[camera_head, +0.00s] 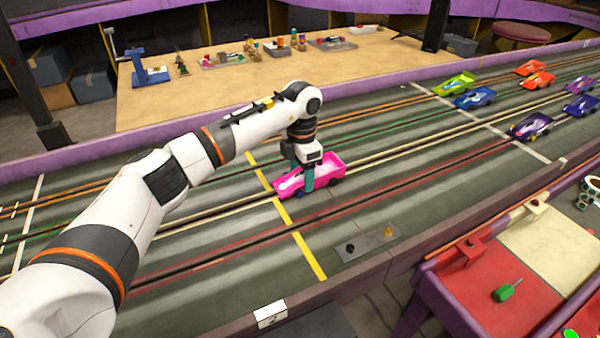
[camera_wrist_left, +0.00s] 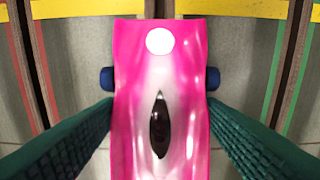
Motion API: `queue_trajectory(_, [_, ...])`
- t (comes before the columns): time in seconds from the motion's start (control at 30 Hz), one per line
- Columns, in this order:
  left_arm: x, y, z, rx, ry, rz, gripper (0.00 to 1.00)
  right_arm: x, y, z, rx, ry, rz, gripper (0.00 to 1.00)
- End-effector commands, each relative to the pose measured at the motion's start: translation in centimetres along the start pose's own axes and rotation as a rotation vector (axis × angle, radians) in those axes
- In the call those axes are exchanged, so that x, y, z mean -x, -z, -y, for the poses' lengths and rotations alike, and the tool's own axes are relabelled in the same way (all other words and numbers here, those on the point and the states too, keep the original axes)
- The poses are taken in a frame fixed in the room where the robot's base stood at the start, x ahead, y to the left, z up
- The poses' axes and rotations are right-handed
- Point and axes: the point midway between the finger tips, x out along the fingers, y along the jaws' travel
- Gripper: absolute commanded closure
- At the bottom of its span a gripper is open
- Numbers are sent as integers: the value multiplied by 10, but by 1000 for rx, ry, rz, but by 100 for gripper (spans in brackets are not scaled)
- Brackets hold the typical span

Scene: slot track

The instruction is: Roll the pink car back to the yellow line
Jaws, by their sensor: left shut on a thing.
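The pink car (camera_head: 330,168), with a white patch on its body, stands on the slot track. Its front-left end is at the yellow line (camera_head: 306,245) in the head view. My left gripper (camera_head: 306,179) is shut on the pink car from above. In the left wrist view the green fingers (camera_wrist_left: 160,130) lie along both sides of the pink car (camera_wrist_left: 130,80), behind its blue wheels. The yellow line (camera_wrist_left: 70,8) crosses the top of that view, and the car's end reaches its edge. My right gripper is not in view.
Several other cars, such as a green one (camera_head: 455,84) and a dark blue one (camera_head: 530,126), stand farther up the track at the right. A small grey plate with knobs (camera_head: 368,243) lies near the front edge. A wooden table (camera_head: 200,100) stands behind the track.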

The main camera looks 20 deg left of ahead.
Motion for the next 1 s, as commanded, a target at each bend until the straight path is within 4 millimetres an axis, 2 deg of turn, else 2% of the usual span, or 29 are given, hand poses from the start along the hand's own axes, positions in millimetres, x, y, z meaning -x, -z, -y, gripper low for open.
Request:
queue_trajectory(0.17, [1,9,0,-2,0,-2,66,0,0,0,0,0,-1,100])
queue_trajectory(0.37, [1,10,0,-1,0,-1,66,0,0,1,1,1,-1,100])
queue_trajectory(0.4, [1,10,0,-1,0,-1,37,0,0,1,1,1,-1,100])
queue_trajectory(0.53, [1,10,0,-1,0,-1,16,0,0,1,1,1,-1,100])
queue_trajectory(0.57, [0,10,0,-1,0,-1,13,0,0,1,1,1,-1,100])
queue_trajectory(0.87, [2,10,0,-1,1,-1,13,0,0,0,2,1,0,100])
queue_trajectory(1.0, [18,10,0,-1,2,-2,13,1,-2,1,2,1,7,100])
